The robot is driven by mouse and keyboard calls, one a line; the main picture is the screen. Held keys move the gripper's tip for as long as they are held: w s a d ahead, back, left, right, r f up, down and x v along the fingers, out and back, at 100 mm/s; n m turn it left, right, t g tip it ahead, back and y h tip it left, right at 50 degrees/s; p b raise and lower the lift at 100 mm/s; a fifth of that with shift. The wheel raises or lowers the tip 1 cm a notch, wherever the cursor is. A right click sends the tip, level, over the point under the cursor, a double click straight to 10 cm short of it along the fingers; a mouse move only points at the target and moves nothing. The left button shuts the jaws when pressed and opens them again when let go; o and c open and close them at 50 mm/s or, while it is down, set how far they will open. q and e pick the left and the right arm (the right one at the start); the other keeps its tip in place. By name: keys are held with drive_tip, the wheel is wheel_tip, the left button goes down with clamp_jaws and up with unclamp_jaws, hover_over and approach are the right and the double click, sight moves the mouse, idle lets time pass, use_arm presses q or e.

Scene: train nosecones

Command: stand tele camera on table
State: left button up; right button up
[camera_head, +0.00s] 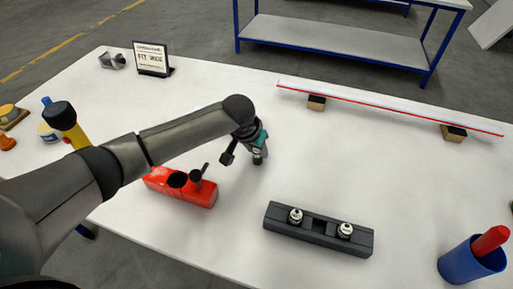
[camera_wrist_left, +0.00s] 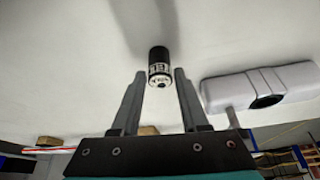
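My left gripper (camera_head: 256,155) points down over the middle of the white table. In the left wrist view its fingers (camera_wrist_left: 160,77) are apart, with a small black cylinder (camera_wrist_left: 159,60) between or just beyond the tips. The cylinder has a white lettered band, too small to read surely, and a narrow gap shows on each side. I take it for the tele camera; in the head view it is mostly hidden by the gripper. I cannot tell whether it touches the table. My right gripper is not in view.
A dark holder (camera_head: 318,243) with two small black-and-white pieces lies at the front right. A red block (camera_head: 200,195) is left of the gripper. A red-edged beam (camera_head: 390,106) rests on wooden blocks at the back. A blue cup (camera_head: 465,264) stands at the right.

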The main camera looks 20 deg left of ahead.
use_arm(q)
drive_tip(key=o, duration=0.3)
drive_tip(key=shift+s+r, duration=0.1)
drive_tip(key=shift+r, duration=0.5)
drive_tip(key=p+v, duration=0.2)
drive_tip(key=v, duration=0.9)
drive_tip(key=shift+p, duration=0.4)
drive_tip(key=shift+a, duration=0.1)
